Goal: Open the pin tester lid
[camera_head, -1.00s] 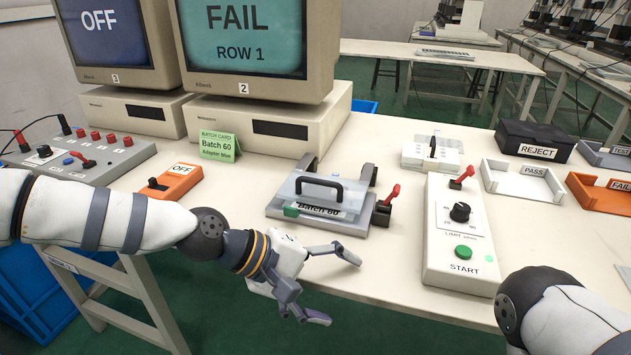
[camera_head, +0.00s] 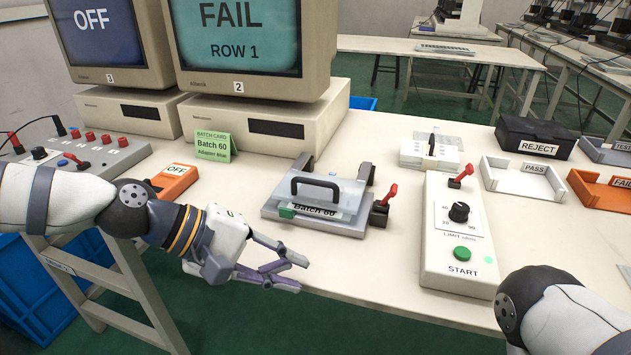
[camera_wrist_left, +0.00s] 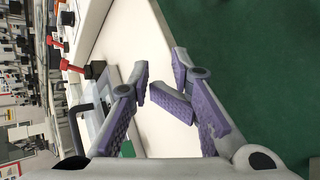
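The pin tester (camera_head: 272,208) is a grey base on the white table with a clear lid (camera_head: 345,197) lying flat over it. A black bar handle (camera_head: 316,182) stands on the lid; it also shows in the wrist view (camera_wrist_left: 76,128). A "Batch 60" label shows at the front, and a black latch block with a red lever (camera_head: 389,192) at the right. My left gripper (camera_head: 300,274) is empty, at the table's front edge, below the tester and apart from it. Its purple-padded fingers are apart. My right gripper is out of view; only part of that arm shows.
A START box (camera_head: 453,272) with a knob stands right of the tester. An orange OFF switch box (camera_head: 176,181) and a green batch card (camera_head: 213,146) are left of it. PASS tray (camera_head: 521,185) and REJECT box (camera_head: 536,138) are at right. Bare table lies before the tester.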

